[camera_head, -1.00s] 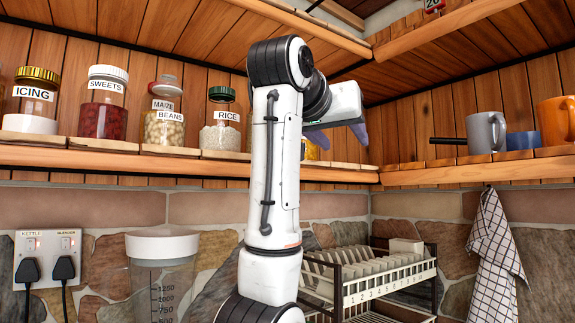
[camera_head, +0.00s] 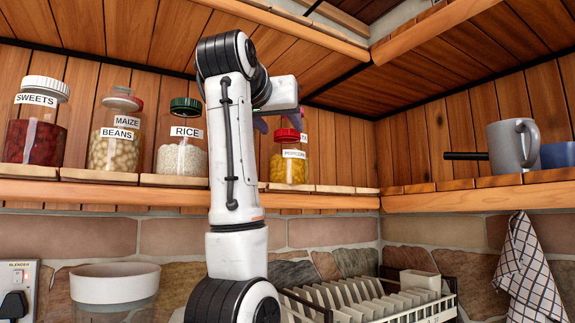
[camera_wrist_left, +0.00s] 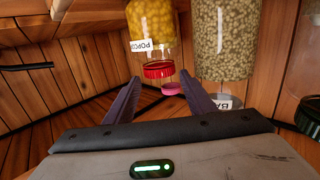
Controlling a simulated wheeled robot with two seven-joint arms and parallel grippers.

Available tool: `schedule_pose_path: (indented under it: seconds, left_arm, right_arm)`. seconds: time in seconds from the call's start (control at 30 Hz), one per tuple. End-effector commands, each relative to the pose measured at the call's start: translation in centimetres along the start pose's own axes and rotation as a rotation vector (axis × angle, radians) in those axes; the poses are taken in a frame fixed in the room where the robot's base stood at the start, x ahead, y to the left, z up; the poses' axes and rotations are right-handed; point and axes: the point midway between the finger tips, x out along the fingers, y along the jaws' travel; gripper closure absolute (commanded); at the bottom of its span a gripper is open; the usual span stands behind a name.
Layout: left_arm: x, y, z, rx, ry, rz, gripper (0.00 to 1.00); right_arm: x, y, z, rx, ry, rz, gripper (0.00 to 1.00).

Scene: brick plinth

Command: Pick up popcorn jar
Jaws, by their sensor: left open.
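The popcorn jar (camera_head: 290,168) stands upright on the wooden shelf, with yellow kernels, a white label and a red lid. My left gripper (camera_head: 279,122) has purple fingers, partly hidden by its own body, and is open near the lid. In the left wrist view, the popcorn jar (camera_wrist_left: 152,22) appears upside down, its red lid just beyond and between the tips of the open left gripper (camera_wrist_left: 160,80). I cannot tell whether a finger touches it. My right gripper is not in view.
The rice jar (camera_head: 182,150) stands left of my arm. A jar of pale grains (camera_wrist_left: 224,40) is close beside the popcorn jar in the wrist view. Another jar (camera_head: 305,136) is partly hidden behind the popcorn jar. A grey mug (camera_head: 512,147) stands on the right shelf.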

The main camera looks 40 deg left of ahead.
Motion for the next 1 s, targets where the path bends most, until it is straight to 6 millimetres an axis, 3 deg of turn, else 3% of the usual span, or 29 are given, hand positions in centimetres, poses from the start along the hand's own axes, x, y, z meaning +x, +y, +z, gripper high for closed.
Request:
schedule_pose_path:
  seconds: [0.27, 0.57, 0.87, 1.0]
  left_arm:
    - [4.0, 0.1, -0.1, 0.001, -0.004, 0.000, 0.50]
    - [4.5, 0.0, 0.1, -0.001, -0.001, 0.001, 0.50]
    - [4.5, 0.0, 0.1, 0.000, -0.001, 0.000, 1.00]
    - [4.3, 0.0, -0.2, -0.001, 0.006, 0.001, 1.00]
  right_arm:
    - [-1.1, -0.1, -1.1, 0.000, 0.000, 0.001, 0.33]
    - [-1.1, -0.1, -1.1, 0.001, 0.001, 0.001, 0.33]
    - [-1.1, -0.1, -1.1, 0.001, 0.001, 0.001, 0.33]
    - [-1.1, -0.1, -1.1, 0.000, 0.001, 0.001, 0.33]
